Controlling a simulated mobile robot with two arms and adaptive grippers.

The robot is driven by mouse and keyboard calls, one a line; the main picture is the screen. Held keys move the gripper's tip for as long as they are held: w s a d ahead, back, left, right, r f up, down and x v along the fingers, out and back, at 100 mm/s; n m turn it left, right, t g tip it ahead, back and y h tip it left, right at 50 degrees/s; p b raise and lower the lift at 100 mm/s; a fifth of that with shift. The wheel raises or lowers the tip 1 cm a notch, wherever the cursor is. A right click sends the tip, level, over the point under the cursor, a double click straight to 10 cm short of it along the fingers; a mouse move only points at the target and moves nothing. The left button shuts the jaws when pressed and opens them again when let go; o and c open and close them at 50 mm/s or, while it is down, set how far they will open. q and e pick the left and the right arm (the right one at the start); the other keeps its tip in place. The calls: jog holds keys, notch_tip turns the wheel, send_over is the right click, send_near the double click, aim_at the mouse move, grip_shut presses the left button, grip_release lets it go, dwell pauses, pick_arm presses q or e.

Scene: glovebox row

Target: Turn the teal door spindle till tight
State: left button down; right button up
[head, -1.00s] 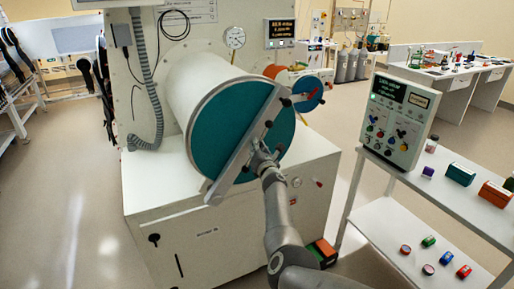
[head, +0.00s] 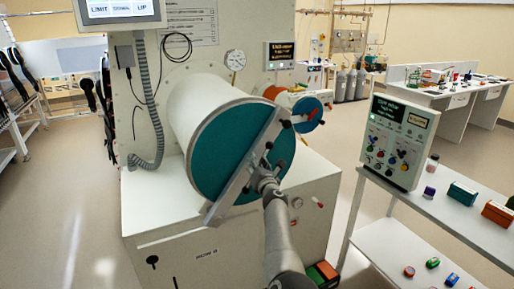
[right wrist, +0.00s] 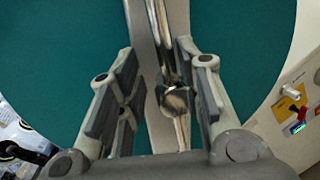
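The large round teal door (head: 215,150) closes the end of a white cylinder, with a grey bar (head: 232,178) slanting across it. It also fills much of the right wrist view (right wrist: 70,60). My right gripper (head: 262,182) is at the middle of the bar, in front of the door. In the right wrist view my right gripper (right wrist: 160,105) has its fingers apart. The spindle (right wrist: 175,100), a dark rounded end with a metal rod, lies between them, nearer the right finger. Finger contact with it is unclear. In the head view the gripper largely hides the spindle. My left gripper is out of view.
A control panel (head: 398,140) stands on a white shelf unit (head: 400,212) at the right, with small boxes. Open floor (head: 60,205) lies left.

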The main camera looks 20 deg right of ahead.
notch_tip(320, 180, up, 5)
jog(key=shift+w+d+r, duration=0.1)
jog(key=shift+w+r, duration=0.05)
jog(key=shift+r, duration=0.95)
jog(key=shift+s+a+r, duration=0.2)
jog(key=shift+a+r, duration=0.1)
jog(key=shift+r, duration=0.25)
jog(key=shift+w+d+f, duration=0.1)
jog(key=shift+d+f, duration=0.05)
jog(key=shift+f, duration=0.05)
